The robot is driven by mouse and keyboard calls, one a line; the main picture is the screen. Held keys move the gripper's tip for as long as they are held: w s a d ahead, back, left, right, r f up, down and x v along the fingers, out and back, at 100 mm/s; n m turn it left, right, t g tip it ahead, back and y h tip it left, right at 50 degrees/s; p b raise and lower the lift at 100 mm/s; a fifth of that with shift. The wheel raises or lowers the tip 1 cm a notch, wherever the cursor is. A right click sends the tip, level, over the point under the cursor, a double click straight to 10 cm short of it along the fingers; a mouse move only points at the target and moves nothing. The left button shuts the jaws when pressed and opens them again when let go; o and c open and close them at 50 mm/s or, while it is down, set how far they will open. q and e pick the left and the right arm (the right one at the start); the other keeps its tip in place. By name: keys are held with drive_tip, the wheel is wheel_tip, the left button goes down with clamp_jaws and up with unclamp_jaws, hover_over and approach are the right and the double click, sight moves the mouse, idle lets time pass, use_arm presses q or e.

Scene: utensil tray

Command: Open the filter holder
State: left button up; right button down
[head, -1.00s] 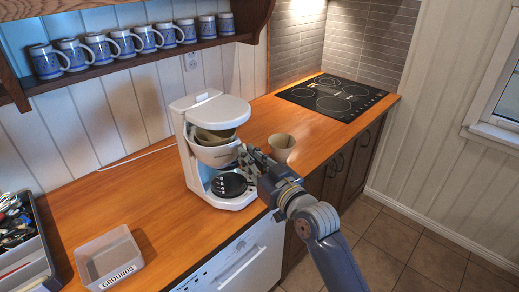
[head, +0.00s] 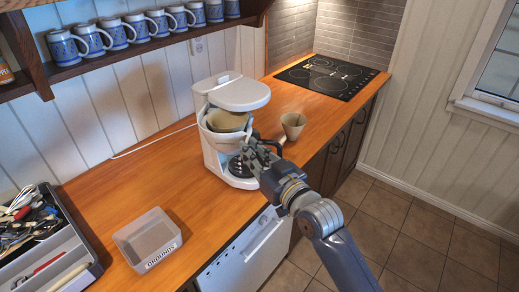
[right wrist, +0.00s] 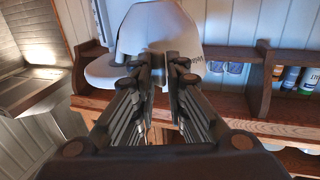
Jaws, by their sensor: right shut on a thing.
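The white coffee maker (head: 243,94) stands on the wooden counter. Its white filter holder (head: 222,139) is swung partly out below the lid, and a tan paper filter (head: 229,121) shows inside it. My right gripper (head: 249,160) is shut at the front of the filter holder, on its right side, and hides part of it and of the base. In the right wrist view my gripper's fingers (right wrist: 160,72) close against the white filter holder (right wrist: 162,35). My left gripper is not in view.
A tan cup-shaped filter (head: 292,125) stands right of the coffee maker, close to my arm. A grey GROUNDS bin (head: 161,258) and a utensil tray (head: 84,272) are at the left. The cooktop (head: 327,77) lies behind. Blue mugs (head: 113,33) line the shelf above.

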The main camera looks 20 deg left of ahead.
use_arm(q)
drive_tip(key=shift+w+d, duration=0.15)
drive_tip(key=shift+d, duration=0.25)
use_arm(e)
drive_tip(key=shift+w+f, duration=0.1)
drive_tip(key=shift+w, duration=0.05)
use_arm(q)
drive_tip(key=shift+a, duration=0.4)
use_arm(e)
drive_tip(key=c, duration=2)
unclamp_jaws()
drive_tip(key=shift+d, duration=0.15)
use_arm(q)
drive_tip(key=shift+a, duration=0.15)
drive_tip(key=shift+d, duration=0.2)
use_arm(e)
drive_tip(key=v, duration=1.2)
